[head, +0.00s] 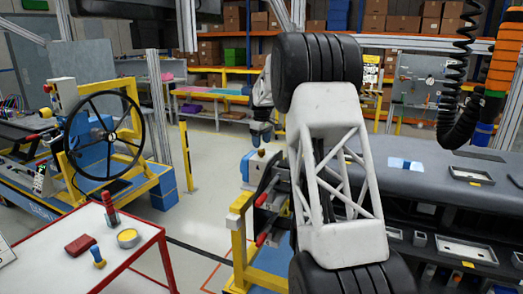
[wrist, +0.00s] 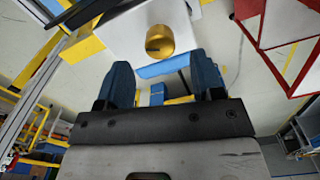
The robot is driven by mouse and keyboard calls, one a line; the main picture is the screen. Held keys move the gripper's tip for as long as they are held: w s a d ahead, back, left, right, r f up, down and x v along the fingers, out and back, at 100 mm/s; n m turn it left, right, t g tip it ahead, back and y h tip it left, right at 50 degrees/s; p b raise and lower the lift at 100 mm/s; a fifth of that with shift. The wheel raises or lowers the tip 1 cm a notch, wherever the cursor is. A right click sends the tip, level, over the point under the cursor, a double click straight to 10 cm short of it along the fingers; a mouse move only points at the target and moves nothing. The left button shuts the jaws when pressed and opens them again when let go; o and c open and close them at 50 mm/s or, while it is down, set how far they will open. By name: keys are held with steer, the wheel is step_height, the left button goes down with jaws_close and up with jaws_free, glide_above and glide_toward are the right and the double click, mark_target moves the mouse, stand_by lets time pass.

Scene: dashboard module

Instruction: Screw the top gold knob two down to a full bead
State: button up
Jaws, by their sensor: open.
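A gold knob (wrist: 159,41) stands out from a white face in the wrist view, just beyond the fingertips and roughly centred between them. In the head view a small gold spot that looks like this knob (head: 262,152) sits on top of the blue and white box at the dashboard module's left end. My gripper (wrist: 163,70) has its two blue fingers spread with nothing between them. In the head view my gripper (head: 260,132) hangs just above the knob, apart from it as far as I can tell. Other gold knobs cannot be made out.
The grey dashboard module (head: 430,165) fills the right side, partly hidden by my arm. A yellow post (head: 239,245) and red handles (head: 262,198) stand below the box. A red-edged white table (head: 140,242) with small tools is at lower left. A steering wheel (head: 103,135) stands behind it.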

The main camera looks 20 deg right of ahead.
mark_target(261, 150)
steer(key=shift+f, duration=2)
steer(key=c, duration=0.9)
steer(key=shift+m, duration=0.4)
steer(key=m, duration=0.4)
steer(key=shift+m, duration=2)
